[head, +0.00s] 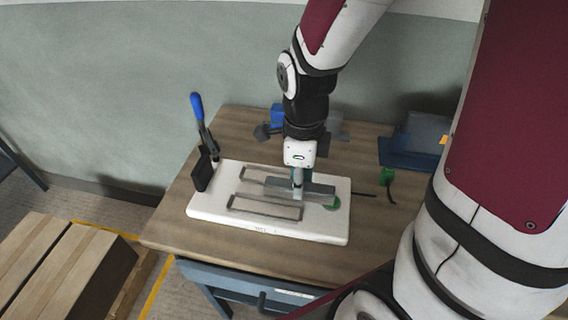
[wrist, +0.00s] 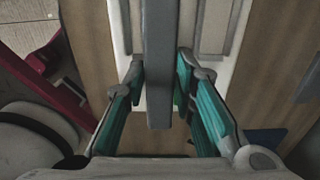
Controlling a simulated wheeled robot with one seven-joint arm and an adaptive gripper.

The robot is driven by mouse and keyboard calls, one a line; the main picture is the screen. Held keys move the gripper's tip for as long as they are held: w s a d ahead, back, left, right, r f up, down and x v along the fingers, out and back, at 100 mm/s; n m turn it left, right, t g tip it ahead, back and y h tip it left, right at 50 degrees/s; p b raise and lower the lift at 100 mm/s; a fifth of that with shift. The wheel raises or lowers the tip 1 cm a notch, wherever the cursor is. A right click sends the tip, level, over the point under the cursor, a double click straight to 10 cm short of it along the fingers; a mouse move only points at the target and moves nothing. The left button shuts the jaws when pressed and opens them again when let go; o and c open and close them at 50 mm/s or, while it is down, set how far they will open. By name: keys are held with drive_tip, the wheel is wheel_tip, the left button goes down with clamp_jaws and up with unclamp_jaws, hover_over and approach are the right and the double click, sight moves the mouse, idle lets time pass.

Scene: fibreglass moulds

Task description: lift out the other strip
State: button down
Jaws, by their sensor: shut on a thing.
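My gripper (head: 298,190) is shut on a grey strip (head: 318,188) above the white mould board. In the wrist view, the strip (wrist: 158,40) runs lengthwise between the two teal fingers (wrist: 160,78), and its near end sticks out past them. The white mould board (head: 215,207) lies flat on the table and has two long, framed recesses. The front recess (head: 265,207) is in plain view. The back recess (head: 250,174) is partly hidden by my gripper and the strip. In the wrist view, the strip hangs between the two recesses.
The wooden table (head: 185,232) carries the board. A clamp with a blue handle (head: 197,106) stands at the board's left end. A green piece (head: 333,204) is at its right end, and another green item (head: 387,177) lies farther right. A blue box (head: 410,150) stands at the back right.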

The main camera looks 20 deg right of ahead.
drive_tip(key=s, duration=0.3)
drive_tip(key=shift+s+d+r, duration=0.25)
drive_tip(key=shift+s+d, duration=0.05)
drive_tip(key=shift+r+p, duration=0.15)
drive_tip(key=shift+p, duration=0.8)
drive_tip(key=shift+s+r+p, duration=0.1)
drive_tip(key=shift+p, duration=0.75)
drive_tip(key=s+p, duration=0.2)
drive_tip(key=p, duration=0.4)
drive_tip(key=shift+s+d, duration=0.1)
drive_tip(key=shift+d, duration=0.1)
